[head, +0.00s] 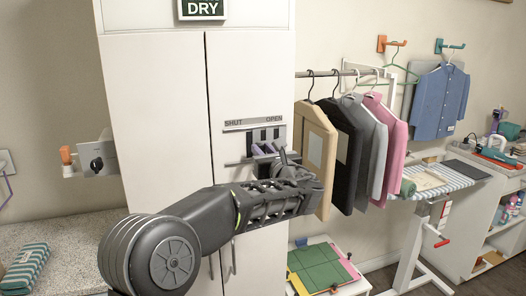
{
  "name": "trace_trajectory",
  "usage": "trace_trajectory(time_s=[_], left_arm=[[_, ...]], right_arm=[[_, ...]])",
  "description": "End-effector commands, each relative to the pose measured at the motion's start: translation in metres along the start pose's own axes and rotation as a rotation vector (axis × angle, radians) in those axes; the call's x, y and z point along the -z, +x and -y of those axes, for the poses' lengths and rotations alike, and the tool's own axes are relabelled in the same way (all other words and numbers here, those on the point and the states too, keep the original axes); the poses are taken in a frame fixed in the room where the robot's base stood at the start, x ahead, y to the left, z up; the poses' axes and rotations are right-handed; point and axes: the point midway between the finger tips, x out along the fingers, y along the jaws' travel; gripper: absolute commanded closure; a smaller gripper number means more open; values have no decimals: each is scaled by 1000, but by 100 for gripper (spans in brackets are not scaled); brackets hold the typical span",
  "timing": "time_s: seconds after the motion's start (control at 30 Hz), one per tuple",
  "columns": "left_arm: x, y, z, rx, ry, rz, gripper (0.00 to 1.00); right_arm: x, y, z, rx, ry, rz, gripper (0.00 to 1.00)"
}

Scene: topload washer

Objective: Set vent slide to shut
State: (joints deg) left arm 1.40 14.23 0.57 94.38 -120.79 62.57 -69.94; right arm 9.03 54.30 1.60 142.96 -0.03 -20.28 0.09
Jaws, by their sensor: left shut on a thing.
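The vent (264,134) is on the right door of the tall white drying cabinet (155,110). A strip above it reads SHUT at the left and OPEN at the right. Dark upright slots show below the strip. My left gripper (263,150) reaches up to the vent from below and is shut on the vent slide, under the right half of the strip, towards OPEN. The fingers and wrist hide most of the slide, so its exact position is hard to tell. My right gripper is not in view.
Several garments on hangers, a tan one (317,150) nearest, hang from a rail right of the cabinet, close to my left wrist. A green board (322,268) lies low at the right. An ironing board (452,176) stands further right. A wall box (97,157) is at the left.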

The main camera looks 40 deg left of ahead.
Motion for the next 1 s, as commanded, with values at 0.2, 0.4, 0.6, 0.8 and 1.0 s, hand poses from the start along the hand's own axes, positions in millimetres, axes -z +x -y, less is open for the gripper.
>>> trace_trajectory(time_s=[0.2,0.4,0.6,0.8,1.0], left_arm=[[0,0,0,0,0,0,100],[2,0,-7,-2,-1,2,100],[0,0,-26,-2,0,1,100],[0,1,-26,-5,1,0,100],[0,1,-26,-4,0,0,61]], right_arm=[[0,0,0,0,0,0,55],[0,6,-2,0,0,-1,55],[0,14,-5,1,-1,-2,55],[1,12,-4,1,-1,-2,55],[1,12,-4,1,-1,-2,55]])
